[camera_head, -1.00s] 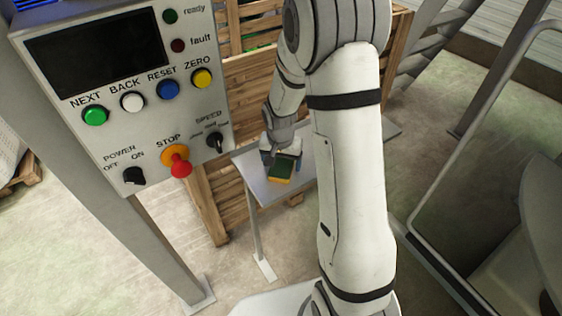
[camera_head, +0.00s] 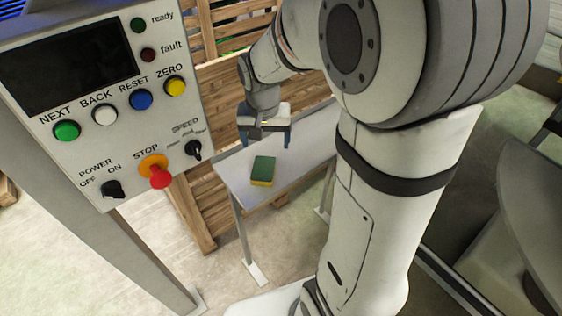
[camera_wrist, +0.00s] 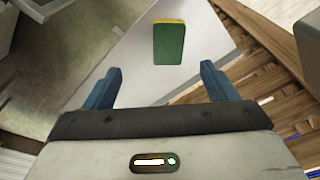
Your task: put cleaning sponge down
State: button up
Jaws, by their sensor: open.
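The cleaning sponge (camera_head: 262,171), green on top with a yellow layer below, lies flat on a small grey table (camera_head: 233,175). In the wrist view the sponge (camera_wrist: 169,45) shows beyond and between my two blue fingertips, with the table top (camera_wrist: 128,60) around it. My gripper (camera_head: 265,137) is open and empty. It hangs above the table, behind and above the sponge in the head view, apart from it. In the wrist view my gripper (camera_wrist: 160,85) has its fingers spread wide, and nothing is between them.
A control panel (camera_head: 100,90) with buttons and a red stop knob stands at the left on a grey post. A wooden crate (camera_head: 215,85) stands behind the table. A grey curved machine part (camera_head: 515,210) is at the right. Bare table top surrounds the sponge.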

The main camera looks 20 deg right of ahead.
jog(key=s+r+n, duration=0.2)
jog(key=s, duration=0.5)
jog(key=s+r+n+t, duration=0.1)
jog(key=s+r+n, duration=0.1)
jog(key=s, duration=0.6)
jog(key=shift+s+d+r+y, duration=0.15)
jog(key=shift+s+r+y, duration=0.15)
jog(key=shift+r, duration=0.45)
jog(key=shift+o, duration=0.5)
